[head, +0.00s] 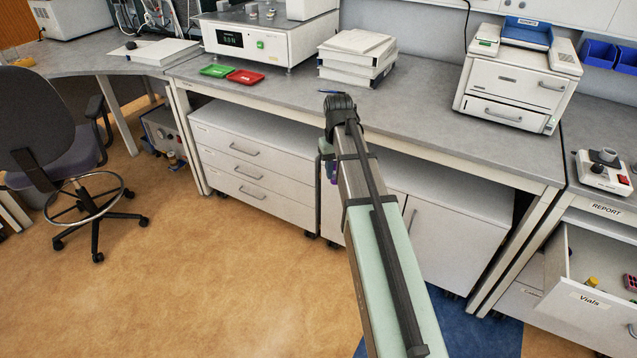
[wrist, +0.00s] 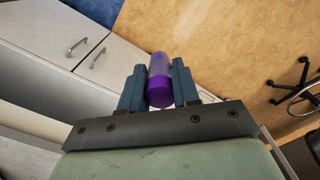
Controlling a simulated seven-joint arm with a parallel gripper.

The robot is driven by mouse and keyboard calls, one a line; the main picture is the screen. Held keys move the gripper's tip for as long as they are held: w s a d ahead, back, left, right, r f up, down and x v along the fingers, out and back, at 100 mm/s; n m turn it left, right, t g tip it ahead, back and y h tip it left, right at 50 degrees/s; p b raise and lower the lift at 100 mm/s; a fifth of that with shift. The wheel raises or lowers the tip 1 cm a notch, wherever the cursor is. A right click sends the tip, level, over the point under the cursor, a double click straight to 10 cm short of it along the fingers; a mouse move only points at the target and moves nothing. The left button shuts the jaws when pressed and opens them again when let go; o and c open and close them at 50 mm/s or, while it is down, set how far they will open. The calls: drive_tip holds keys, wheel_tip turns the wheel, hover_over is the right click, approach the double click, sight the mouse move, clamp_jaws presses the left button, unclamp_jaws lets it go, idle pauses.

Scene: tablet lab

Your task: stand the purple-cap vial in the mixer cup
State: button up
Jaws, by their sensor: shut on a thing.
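My gripper (wrist: 159,66) is shut on the purple-cap vial (wrist: 160,92) in the wrist view. The vial lies between the two blue-grey fingers, its purple cap nearest the camera and its paler, see-through body pointing away. In the head view only a small purple part of the vial (head: 333,173) shows beside my arm, in front of the bench's lower cabinets; most of it is hidden. The mixer (head: 604,175) stands on the right-hand bench in the head view, far right of my gripper. Its grey cup (head: 607,155) is on top; the inside is too small to make out.
An open drawer labelled Vials (head: 585,298) juts out below the mixer, with a yellow-capped item (head: 591,283) inside. A printer (head: 518,85) and stacked binders (head: 357,58) stand on the main bench (head: 420,110). Bench top between them is clear. A chair (head: 60,150) stands at left.

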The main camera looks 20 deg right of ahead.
drive_tip(key=d+r, duration=0.2)
drive_tip(key=d, duration=1.2)
drive_tip(key=w+d+r, duration=0.1)
drive_tip(key=d+r, duration=0.2)
drive_tip(key=d, duration=1.1)
drive_tip(key=d+r, duration=0.3)
drive_tip(key=d, duration=1.1)
drive_tip(key=shift+w+d+r, duration=0.1)
drive_tip(key=shift+w+d, duration=0.05)
drive_tip(key=shift+w, duration=0.15)
drive_tip(key=s+d+r, duration=0.1)
drive_tip(key=s+d, duration=0.2)
drive_tip(key=d, duration=0.4)
drive_tip(key=s+d+r, duration=0.2)
drive_tip(key=s+d, duration=0.1)
drive_tip(key=d, duration=0.4)
drive_tip(key=s+d+r, duration=0.1)
drive_tip(key=s+d, duration=0.2)
drive_tip(key=d, duration=0.4)
drive_tip(key=shift+r, duration=0.3)
approach(607, 156)
drive_tip(key=d+r, duration=0.1)
drive_tip(key=d, duration=0.1)
drive_tip(key=shift+w+f, duration=0.15)
drive_tip(key=shift+f, duration=1.4)
drive_tip(key=shift+w+f, duration=0.15)
drive_tip(key=shift+f, duration=1.35)
drive_tip(key=shift+f, duration=0.4)
drive_tip(key=o, duration=1.5)
